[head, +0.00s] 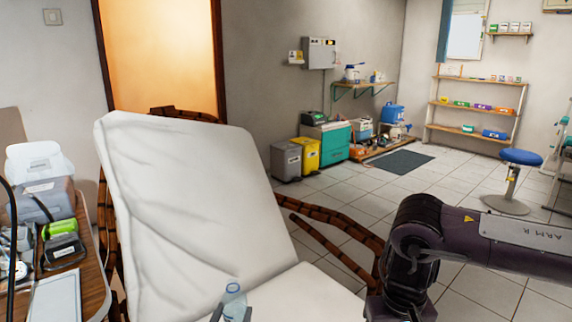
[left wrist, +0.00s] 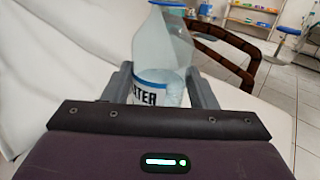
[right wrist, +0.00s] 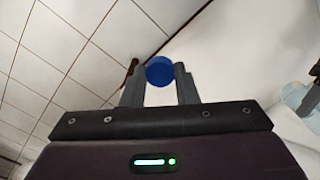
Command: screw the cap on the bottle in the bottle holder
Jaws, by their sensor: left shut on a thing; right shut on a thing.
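A clear water bottle (head: 234,302) with a blue-edged label stands upright at the bottom of the head view. My left gripper (head: 232,316) is shut around its body. The left wrist view shows the bottle (left wrist: 160,58) between both fingers, its top cut off by the frame edge. My right gripper (right wrist: 160,88) is shut on a round blue cap (right wrist: 160,70) at its fingertips, apart from the bottle. The bottle's shoulder also shows at the right edge of the right wrist view (right wrist: 303,97). My right fingers are out of the head view. I cannot make out a bottle holder.
A white reclining chair (head: 185,190) with brown wooden arms fills the middle. A wooden side table (head: 92,265) with containers and devices stands at the left. A blue stool (head: 520,158), bins and shelves are farther back. Tiled floor is open at the right.

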